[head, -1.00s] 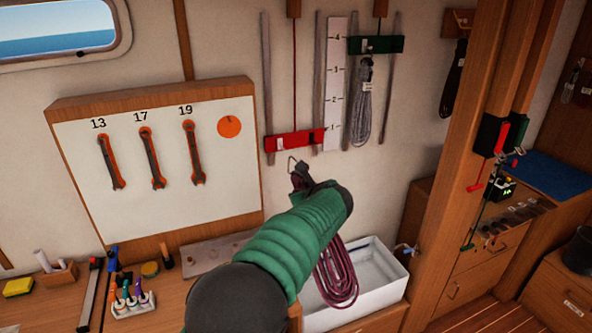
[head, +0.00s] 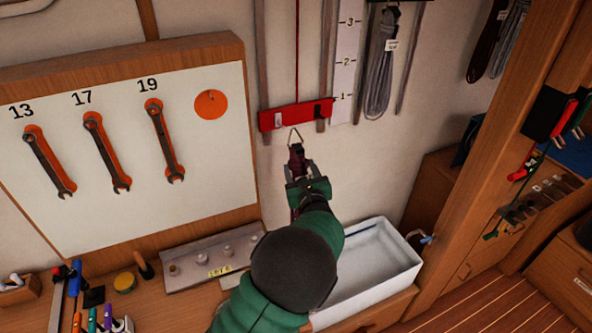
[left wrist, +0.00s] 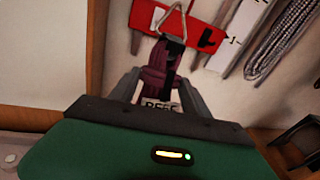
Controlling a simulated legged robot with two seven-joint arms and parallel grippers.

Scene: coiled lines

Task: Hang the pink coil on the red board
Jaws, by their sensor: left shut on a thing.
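The red board (head: 296,117) hangs on the wall between two grey rails, with a pale hook and a dark hook on its face. It also shows at the top of the left wrist view (left wrist: 196,24). My left gripper (head: 299,168) is just below the board, shut on the pink coil (left wrist: 157,62). The coil's bent metal loop (head: 295,138) points up, slightly below the board's lower edge; I cannot tell the depth gap. A white tag on the coil is partly hidden in the wrist view. My arm hides most of the coil in the head view. My right gripper is not in view.
A white tool panel (head: 100,200) with several wrenches stands left of the board. A grey coil (head: 380,65) hangs to its right, beside a white scale. A white bin (head: 375,262) is below. A wooden post (head: 490,150) stands at the right.

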